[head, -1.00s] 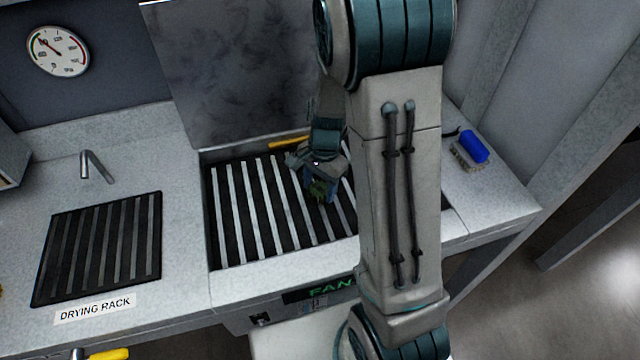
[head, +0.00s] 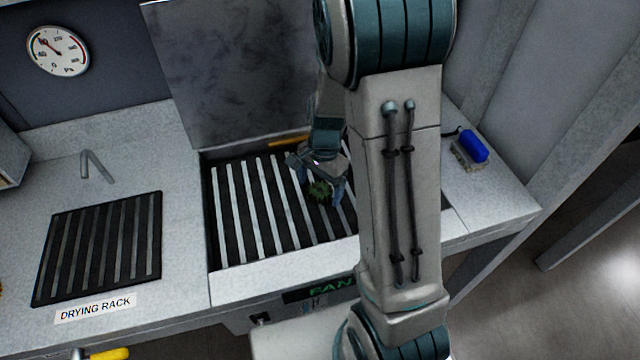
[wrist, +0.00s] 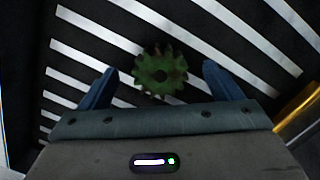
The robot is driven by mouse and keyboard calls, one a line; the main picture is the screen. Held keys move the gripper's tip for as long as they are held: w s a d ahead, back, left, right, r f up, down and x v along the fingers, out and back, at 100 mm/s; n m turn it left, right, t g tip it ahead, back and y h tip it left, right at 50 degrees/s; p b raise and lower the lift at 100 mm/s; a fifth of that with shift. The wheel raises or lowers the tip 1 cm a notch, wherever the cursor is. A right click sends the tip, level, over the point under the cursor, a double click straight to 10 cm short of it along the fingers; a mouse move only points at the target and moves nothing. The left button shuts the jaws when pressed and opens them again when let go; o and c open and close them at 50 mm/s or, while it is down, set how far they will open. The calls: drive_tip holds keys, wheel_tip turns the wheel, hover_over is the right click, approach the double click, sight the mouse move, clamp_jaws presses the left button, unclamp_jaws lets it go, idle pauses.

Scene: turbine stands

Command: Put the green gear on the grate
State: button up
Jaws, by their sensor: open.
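The green gear (head: 320,190) lies on the grate (head: 252,210), a dark recess with pale bars. In the wrist view the gear (wrist: 160,73) shows whole, flat across the bars of the grate (wrist: 245,38), with a dark hole in its middle and some brownish marks. My gripper (head: 321,187) is over the gear. In the wrist view my gripper (wrist: 159,88) is open, its two blue fingers apart on either side of the gear and not touching it. The right part of the grate is hidden behind my arm in the head view.
A drying rack (head: 105,245) with a label is at left, near a tap (head: 97,165). A raised grey lid or panel (head: 235,70) stands behind the grate. A yellow bar (head: 288,142) lies at the grate's back edge.

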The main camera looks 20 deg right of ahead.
sight(322, 188)
drive_tip(key=shift+w+d+r+p, duration=0.15)
drive_tip(key=shift+d+r+p, duration=0.05)
drive_tip(key=shift+r+p, duration=1.25)
drive_tip(key=shift+w+d+r+p, duration=0.15)
drive_tip(key=shift+r+p, duration=0.9)
drive_tip(key=shift+r, duration=0.8)
drive_tip(key=shift+s+r, duration=0.1)
drive_tip(key=shift+r, duration=0.1)
drive_tip(key=s+r+n+t+h, duration=0.1)
drive_tip(key=s+r+n+t, duration=0.2)
drive_tip(key=s+r+n, duration=0.8)
drive_tip(key=shift+s+a+r+t, duration=0.4)
drive_tip(key=shift+s+r, duration=1.5)
drive_tip(key=shift+r, duration=0.6)
